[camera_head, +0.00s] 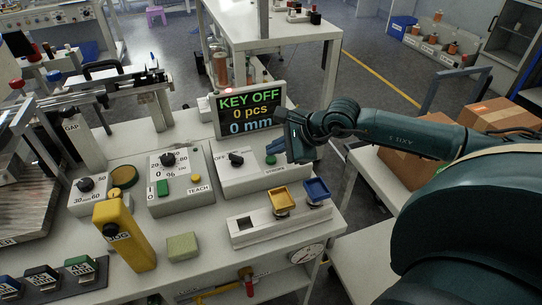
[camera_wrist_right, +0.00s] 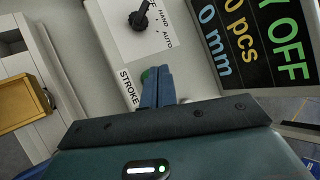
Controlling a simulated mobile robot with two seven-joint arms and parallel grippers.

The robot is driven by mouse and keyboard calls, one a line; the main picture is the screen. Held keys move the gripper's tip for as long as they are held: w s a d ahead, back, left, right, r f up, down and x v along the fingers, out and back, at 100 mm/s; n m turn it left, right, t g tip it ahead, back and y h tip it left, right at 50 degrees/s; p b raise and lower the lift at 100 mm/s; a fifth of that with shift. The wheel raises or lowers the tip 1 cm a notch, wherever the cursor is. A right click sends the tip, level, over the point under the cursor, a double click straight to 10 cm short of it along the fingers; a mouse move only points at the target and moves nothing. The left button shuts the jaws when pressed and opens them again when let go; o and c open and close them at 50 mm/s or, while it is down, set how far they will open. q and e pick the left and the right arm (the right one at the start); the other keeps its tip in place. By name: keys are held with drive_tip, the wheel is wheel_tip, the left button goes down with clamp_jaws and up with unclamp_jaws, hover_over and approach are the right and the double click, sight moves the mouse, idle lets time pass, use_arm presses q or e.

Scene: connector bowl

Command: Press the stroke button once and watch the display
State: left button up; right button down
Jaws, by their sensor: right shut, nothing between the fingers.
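The green stroke button (camera_head: 270,159) sits on the right of a grey control box (camera_head: 250,178), by the label STROKE. My right gripper (camera_head: 280,147) is shut and empty, with its blue fingertips just above and beside the button. My left gripper is not in view.
A black selector knob (camera_head: 236,159) marked OFF, HAND and AUTO is left of the button. Another box with a TEACH button (camera_head: 196,178) stands farther left. A fixture with a yellow tray (camera_head: 281,198) and a blue tray (camera_head: 317,188) lies in front.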

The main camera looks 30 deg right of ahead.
sight(276, 163)
drive_tip(key=shift+r, duration=0.25)
drive_tip(key=shift+r+p, duration=1.15)
drive_tip(key=shift+r, duration=1.3)
drive_tip(key=shift+f, duration=0.1)
